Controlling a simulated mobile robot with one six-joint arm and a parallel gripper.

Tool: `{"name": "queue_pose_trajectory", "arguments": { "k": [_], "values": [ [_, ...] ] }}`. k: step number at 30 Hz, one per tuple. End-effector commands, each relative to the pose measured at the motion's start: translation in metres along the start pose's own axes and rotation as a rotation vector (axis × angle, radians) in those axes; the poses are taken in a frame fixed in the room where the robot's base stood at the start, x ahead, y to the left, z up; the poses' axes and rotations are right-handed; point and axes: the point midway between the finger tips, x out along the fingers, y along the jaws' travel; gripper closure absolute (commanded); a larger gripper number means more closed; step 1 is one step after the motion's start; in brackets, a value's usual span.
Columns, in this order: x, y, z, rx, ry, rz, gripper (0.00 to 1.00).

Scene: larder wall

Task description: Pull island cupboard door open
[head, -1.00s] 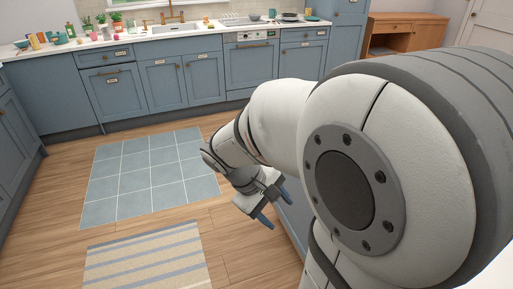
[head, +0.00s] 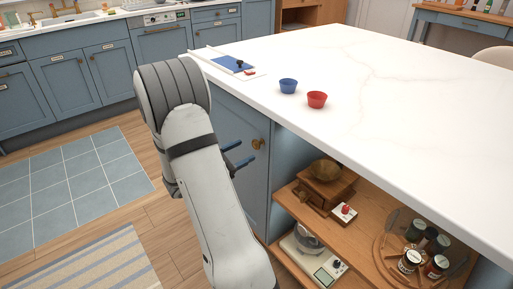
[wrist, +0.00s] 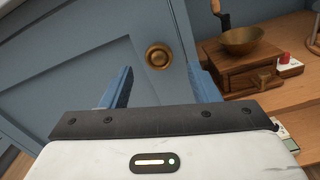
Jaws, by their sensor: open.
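The island cupboard door (head: 236,165) is a blue panelled door under the white worktop, and it looks shut. Its round brass knob (head: 258,144) sits near the door's right edge, beside the open shelves. In the wrist view the knob (wrist: 158,55) lies ahead of the blue fingers, between them in the picture. My gripper (head: 240,155) is open and empty, its two blue fingertips pointing right toward the knob and apart from it. It also shows in the wrist view (wrist: 160,82). My arm hides the left part of the door.
The white island worktop (head: 380,85) overhangs the door and holds a blue bowl (head: 288,86) and a red bowl (head: 317,99). Wooden shelves right of the door hold a grinder (head: 325,180), a scale (head: 325,267) and several jars. Floor at left is clear.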

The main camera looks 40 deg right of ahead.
Motion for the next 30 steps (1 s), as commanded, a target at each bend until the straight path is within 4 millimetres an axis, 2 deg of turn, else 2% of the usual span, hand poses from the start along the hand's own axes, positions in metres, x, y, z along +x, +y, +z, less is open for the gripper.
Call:
{"name": "queue_pose_trajectory", "arguments": {
  "k": [3, 9, 20, 30],
  "values": [
    [0.021, -0.001, -0.001, 0.003, -0.001, -0.004, 0.45],
    [0.043, -0.001, 0.000, 0.002, 0.000, -0.002, 0.45],
    [0.048, 0.000, 0.000, 0.001, 0.001, 0.000, 0.46],
    [0.048, 0.000, 0.000, 0.002, 0.001, -0.001, 0.73]
  ]
}}
